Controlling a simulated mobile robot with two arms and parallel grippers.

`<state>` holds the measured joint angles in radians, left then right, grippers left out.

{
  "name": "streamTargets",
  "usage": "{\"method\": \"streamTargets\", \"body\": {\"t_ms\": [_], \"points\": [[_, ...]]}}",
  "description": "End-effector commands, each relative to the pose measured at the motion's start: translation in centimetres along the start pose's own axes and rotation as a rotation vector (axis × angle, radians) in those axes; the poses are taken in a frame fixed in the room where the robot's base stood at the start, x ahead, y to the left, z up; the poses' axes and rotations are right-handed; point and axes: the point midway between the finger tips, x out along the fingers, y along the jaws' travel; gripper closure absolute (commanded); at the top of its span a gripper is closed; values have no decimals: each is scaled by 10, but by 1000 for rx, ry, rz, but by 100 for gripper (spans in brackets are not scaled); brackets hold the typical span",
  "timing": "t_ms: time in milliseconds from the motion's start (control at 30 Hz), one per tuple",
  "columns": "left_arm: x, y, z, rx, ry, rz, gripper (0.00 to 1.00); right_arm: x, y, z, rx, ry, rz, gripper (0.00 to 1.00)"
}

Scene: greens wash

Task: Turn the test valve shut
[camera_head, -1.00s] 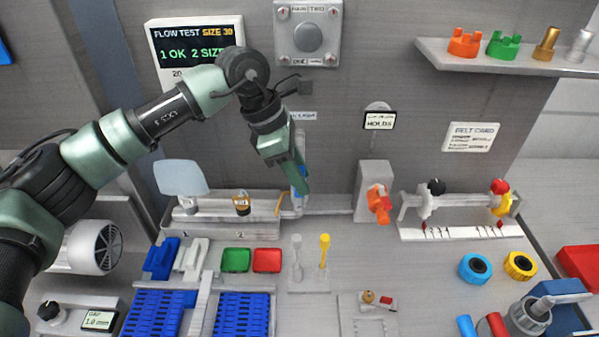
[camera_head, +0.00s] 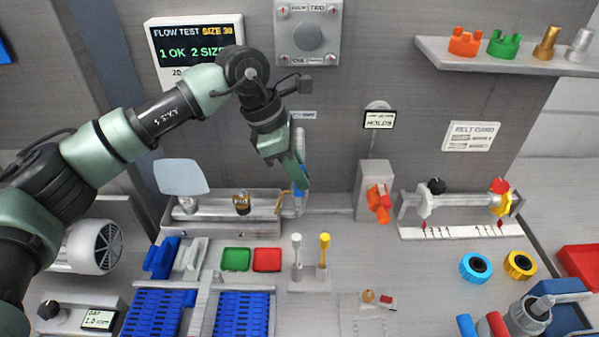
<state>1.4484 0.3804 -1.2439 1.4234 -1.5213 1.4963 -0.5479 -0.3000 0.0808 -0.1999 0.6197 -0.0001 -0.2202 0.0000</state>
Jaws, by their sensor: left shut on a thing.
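The test valve sits on a grey upright pipe at the back of the bench. Its blue part (camera_head: 302,191) shows just below and beside my left gripper's fingers. My left gripper (camera_head: 299,179) reaches down from the upper left and is shut on the valve's handle; the fingers hide most of the handle, so its exact angle is unclear. A small orange-yellow piece (camera_head: 280,204) shows just left of the pipe. My right gripper is not in view.
An amber cup (camera_head: 242,203) stands on the ledge left of the pipe. An orange-red fitting (camera_head: 379,203) sits on a grey block to the right. White and yellow upright pegs (camera_head: 324,250) stand in front. A flow test screen (camera_head: 194,47) hangs behind my arm.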

Motion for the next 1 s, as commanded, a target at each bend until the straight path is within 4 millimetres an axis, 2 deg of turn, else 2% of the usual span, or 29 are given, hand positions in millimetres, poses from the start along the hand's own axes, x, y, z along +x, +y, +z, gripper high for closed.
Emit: {"method": "streamTargets", "body": {"t_ms": [767, 1000], "points": [[-2, 1, 2, 0, 2, 4, 100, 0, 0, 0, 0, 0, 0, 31], [1, 1, 10, 3, 77, 6, 100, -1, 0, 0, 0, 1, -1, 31]]}}
